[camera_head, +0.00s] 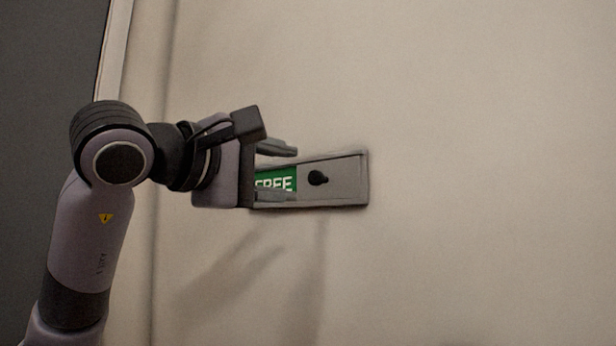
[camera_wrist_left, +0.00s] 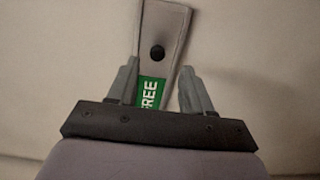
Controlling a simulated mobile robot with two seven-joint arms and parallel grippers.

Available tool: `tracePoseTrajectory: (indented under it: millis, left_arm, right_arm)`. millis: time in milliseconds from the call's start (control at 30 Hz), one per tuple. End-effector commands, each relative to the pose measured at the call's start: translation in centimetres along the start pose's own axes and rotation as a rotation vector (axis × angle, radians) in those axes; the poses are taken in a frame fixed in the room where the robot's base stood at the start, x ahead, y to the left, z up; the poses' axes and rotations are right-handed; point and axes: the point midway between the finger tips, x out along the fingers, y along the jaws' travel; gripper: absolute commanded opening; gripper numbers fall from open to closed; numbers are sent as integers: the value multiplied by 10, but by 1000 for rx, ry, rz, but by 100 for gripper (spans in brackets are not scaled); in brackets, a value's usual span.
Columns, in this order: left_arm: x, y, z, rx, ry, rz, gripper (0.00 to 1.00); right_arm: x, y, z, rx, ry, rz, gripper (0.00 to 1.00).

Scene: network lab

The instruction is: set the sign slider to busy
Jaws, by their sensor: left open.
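The sign slider (camera_head: 345,181) is a grey rectangular plate on the wall, with a green panel reading FREE (camera_head: 285,180) on its left part. A black round knob (camera_head: 318,178) sits on the grey cover just right of the green panel. My left gripper (camera_head: 295,173) is open in front of the sign's left part, and its fingers hide some of the lettering. The knob is beyond the fingertips, not between them. In the left wrist view, the open fingers (camera_wrist_left: 159,80) straddle the green panel and the knob (camera_wrist_left: 157,52) lies ahead of them. My right gripper is out of view.
The sign is on a plain beige wall (camera_head: 480,180) with clear room right of, above and below it. A dark panel (camera_head: 45,60) with a pale edge strip (camera_head: 115,50) stands at the left.

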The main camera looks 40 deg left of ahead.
Motion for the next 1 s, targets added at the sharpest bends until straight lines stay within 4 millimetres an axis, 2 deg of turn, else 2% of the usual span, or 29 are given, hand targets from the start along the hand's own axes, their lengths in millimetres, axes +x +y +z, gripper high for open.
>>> tracePoseTrajectory:
  millis: [133,500,633,867,900,967,1000]
  left_arm:
    - [8,3,-7,3,30,-1,50]
    - [60,4,-7,3,25,0,50]
    - [67,3,-7,4,26,1,50]
    - [68,2,-7,4,25,2,50]
    - [68,2,-7,4,25,2,44]
    - [68,2,-7,4,25,2,24]
    - [68,2,-7,4,25,2,11]
  right_arm:
    - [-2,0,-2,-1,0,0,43]
    - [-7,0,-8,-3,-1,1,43]
    - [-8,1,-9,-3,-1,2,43]
    - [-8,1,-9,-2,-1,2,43]
    - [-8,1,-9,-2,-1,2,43]
    - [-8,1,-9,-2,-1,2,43]
    - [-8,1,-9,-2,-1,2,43]
